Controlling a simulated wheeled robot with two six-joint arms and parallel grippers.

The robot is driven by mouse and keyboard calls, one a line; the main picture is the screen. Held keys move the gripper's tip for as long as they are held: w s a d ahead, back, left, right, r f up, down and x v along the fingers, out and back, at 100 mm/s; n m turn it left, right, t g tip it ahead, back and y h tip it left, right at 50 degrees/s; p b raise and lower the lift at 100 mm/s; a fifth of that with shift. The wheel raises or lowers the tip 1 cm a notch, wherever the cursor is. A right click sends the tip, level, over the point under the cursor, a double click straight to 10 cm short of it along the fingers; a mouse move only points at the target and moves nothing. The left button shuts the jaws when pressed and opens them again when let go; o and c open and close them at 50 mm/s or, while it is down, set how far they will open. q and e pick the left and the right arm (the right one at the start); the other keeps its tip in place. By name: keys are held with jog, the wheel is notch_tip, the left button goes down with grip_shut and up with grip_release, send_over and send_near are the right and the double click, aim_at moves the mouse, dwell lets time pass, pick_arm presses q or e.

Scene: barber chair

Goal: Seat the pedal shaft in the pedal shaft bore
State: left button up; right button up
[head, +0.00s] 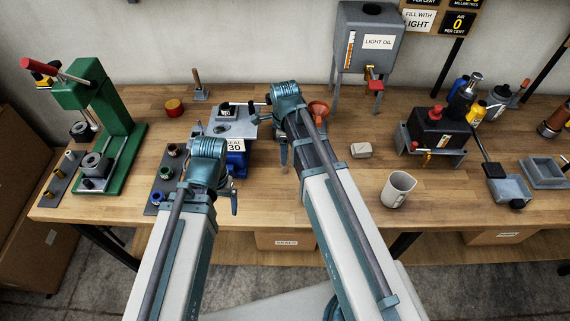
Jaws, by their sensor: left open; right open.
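My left gripper (208,150) is open at the front left of the grey fixture (238,130), close to the row of coloured bushings. Its fingertips are mostly hidden by its own wrist. My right gripper (286,95) is open at the right end of the fixture, near a thin rod (261,103) at the fixture's edge. I cannot tell if it touches the rod. A dark block with a round opening (226,110) stands on the fixture. I cannot make out for certain which part is the pedal shaft or its bore; the arms cover part of this area.
A green press (88,95) stands at the left. A blue seal container (237,158) sits beside the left gripper. A grey light oil tank (365,45) stands behind. A white mug (398,188) and a black caddy (437,130) are right.

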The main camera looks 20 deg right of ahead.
pick_arm(q)
notch_tip(320, 180, down, 4)
jog(key=b, duration=0.3)
pick_arm(e)
notch_tip(320, 180, down, 4)
pick_arm(q)
jog(key=shift+r, duration=0.1)
pick_arm(e)
jog(key=shift+r, duration=0.1)
grip_shut()
